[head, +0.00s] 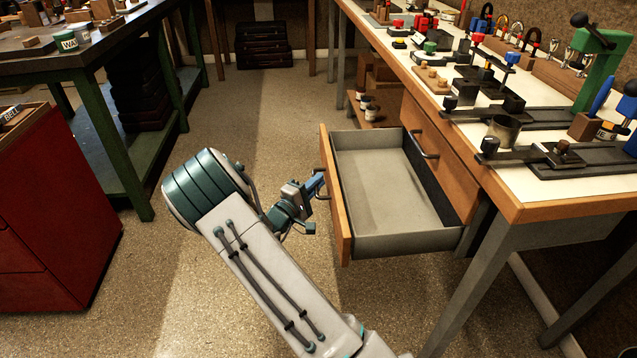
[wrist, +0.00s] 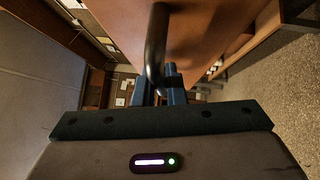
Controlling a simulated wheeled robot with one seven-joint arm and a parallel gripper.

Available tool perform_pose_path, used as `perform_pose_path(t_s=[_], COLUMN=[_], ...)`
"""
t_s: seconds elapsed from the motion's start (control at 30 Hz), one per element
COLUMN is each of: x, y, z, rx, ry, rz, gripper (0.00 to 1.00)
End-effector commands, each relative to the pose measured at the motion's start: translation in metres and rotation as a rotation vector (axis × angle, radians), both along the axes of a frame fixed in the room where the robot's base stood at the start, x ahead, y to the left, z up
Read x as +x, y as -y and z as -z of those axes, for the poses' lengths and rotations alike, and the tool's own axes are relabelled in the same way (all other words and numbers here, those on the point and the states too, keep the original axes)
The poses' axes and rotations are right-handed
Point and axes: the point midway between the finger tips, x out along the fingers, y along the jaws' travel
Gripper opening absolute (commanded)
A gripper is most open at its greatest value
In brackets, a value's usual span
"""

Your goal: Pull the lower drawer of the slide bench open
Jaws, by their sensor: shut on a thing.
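The slide bench (head: 545,212) stands at the right with a white top and a wooden edge. Its lower drawer (head: 390,180) is pulled well out and looks empty, with grey inner walls and a wooden front (head: 336,205). My gripper (head: 319,184) is at the outer side of that front, shut on the dark bar handle. In the wrist view the black handle (wrist: 156,45) runs down between the blue fingers of my gripper (wrist: 160,85). The exact contact is partly hidden by the fingers.
An upper drawer with a dark handle (head: 425,145) is closed above it. A red cabinet (head: 55,205) and a green-legged bench (head: 105,150) stand at the left. Open speckled floor (head: 215,110) lies between. The bench top is crowded with tools and fixtures.

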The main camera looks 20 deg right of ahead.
Motion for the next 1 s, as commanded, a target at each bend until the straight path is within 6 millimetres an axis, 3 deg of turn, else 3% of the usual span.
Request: perform_pose_path(t_s=[0.07, 0.1, 0.13, 0.17, 0.57, 1.0], x=[-0.001, -0.001, -0.001, -0.001, -0.005, -0.054], y=[0.0, 0.0, 0.001, 0.0, -0.009, -0.087], z=[0.001, 0.001, 0.001, 0.001, 0.001, 0.013], rx=[0.001, 0.001, 0.001, 0.001, 0.002, 0.0], ry=[-0.002, -0.002, -0.002, -0.002, -0.002, -0.002], rz=[0.001, 0.001, 0.001, 0.001, -0.003, -0.004], gripper=[0.0, 0.22, 0.3, 0.32, 0.32, 0.32])
